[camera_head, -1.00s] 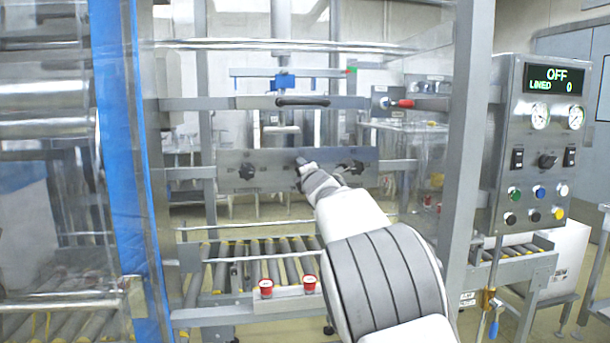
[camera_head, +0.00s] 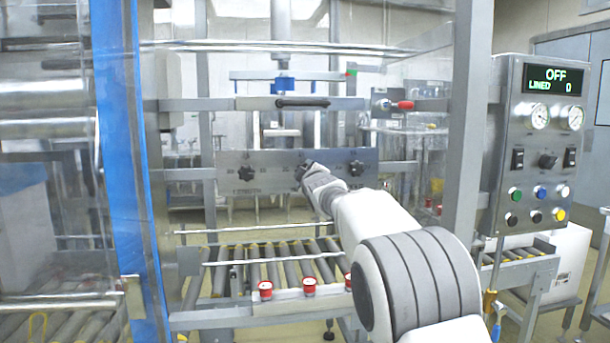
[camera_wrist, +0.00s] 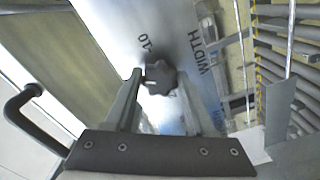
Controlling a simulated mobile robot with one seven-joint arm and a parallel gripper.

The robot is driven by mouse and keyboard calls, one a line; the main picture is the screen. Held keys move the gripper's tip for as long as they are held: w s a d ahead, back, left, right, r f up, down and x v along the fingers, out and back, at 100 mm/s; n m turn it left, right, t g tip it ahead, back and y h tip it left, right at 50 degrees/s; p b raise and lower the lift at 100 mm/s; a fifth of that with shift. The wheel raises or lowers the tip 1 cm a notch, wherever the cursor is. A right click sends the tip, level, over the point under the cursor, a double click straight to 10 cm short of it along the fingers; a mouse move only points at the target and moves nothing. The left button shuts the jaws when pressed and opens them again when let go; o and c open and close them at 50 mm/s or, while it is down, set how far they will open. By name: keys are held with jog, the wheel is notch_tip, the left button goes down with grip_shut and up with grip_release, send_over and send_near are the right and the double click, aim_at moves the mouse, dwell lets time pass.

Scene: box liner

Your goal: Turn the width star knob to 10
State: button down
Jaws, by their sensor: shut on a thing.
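The width star knob (camera_wrist: 160,75) is a dark lobed knob on a metal plate (camera_wrist: 185,22) in the wrist view. The word WIDTH is printed to its right and a 10 mark to its upper left. A pale mark shows at the knob's lower left; I cannot tell exactly what it points to. My gripper (camera_wrist: 160,84) has one finger on each side of the knob and is shut on it. In the head view my gripper (camera_head: 309,170) is at the middle knob of the plate (camera_head: 275,183), largely covering it.
A left star knob (camera_head: 246,172) and a right star knob (camera_head: 356,168) sit on the same plate. A black handle (camera_head: 302,102) is above and a roller conveyor (camera_head: 270,262) below. A control panel (camera_head: 540,150) reading OFF stands right, beside an upright post (camera_head: 470,120).

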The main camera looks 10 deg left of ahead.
jog(key=m, duration=1.1)
jog(key=shift+a+m, duration=0.1)
jog(key=shift+m, duration=0.5)
jog(key=shift+c, duration=1.1)
grip_release()
jog(key=v, duration=1.7)
jog(key=shift+s, duration=0.25)
